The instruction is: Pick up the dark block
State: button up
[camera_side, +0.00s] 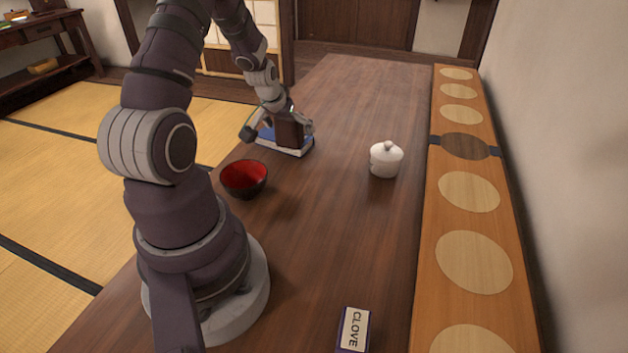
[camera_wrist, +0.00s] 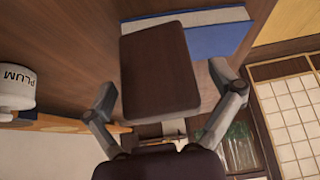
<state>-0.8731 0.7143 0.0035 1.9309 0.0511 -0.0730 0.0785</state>
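The dark brown block (camera_side: 289,131) is at the far part of the table in the side view, at a blue and white book-like item (camera_side: 270,138). In the wrist view the block (camera_wrist: 158,70) fills the middle, its broad face toward the camera. My gripper (camera_wrist: 163,76) is open, with one finger on each side of the block and a visible gap at both sides. In the side view my gripper (camera_side: 280,128) straddles the block. Whether the block rests on the book-like item or in front of it is hard to tell.
A black bowl with a red inside (camera_side: 244,179) stands nearer my base. A white lidded jar (camera_side: 386,160) stands to the right; the wrist view shows its PLUM label (camera_wrist: 17,80). A CLOVE-labelled box (camera_side: 353,330) is at the front. A board with round inlays (camera_side: 470,220) lines the wall.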

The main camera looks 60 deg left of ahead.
jog(key=c, duration=1.2)
jog(key=shift+r, duration=0.55)
notch_tip(320, 180, up, 8)
jog(key=shift+f, duration=0.25)
jog(key=a, duration=0.2)
jog(key=shift+a+r, duration=0.2)
jog(key=shift+a, duration=0.15)
jog(key=shift+a+f, duration=0.4)
jog(key=shift+f, duration=0.2)
jog(key=shift+a+f, duration=0.35)
jog(key=shift+f, duration=0.25)
notch_tip(320, 180, down, 6)
jog(key=shift+f, duration=0.15)
